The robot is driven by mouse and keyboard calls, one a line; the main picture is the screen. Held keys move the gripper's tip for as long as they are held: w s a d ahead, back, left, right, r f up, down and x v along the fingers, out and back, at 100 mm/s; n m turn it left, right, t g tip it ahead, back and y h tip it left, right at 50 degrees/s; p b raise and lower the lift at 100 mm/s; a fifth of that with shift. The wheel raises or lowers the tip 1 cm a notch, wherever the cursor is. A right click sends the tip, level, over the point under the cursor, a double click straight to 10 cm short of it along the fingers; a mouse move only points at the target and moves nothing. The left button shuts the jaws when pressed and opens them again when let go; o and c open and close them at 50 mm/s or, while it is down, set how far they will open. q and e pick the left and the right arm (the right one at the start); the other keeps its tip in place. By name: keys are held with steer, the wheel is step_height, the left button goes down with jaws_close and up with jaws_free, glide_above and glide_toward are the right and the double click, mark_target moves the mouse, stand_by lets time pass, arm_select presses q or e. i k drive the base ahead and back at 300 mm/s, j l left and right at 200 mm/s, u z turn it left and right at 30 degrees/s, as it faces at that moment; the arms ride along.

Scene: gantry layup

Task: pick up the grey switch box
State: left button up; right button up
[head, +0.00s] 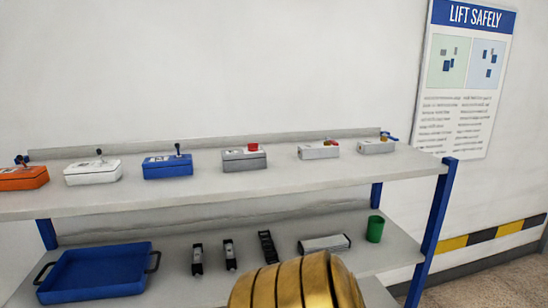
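A grey switch box (244,161) with a red button on top sits on the upper shelf, right of the blue switch box. Neither of my grippers shows in the head view.
The upper shelf (215,187) also holds an orange box (22,179), a white box (93,174) and the blue box (167,168). Below are a blue tray (97,272), several small black-and-grey parts, a silver block (324,244) and a green cup (375,229).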

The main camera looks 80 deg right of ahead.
mark_target(237, 160)
steer(key=z, duration=2.4)
steer(key=i+z, duration=0.1)
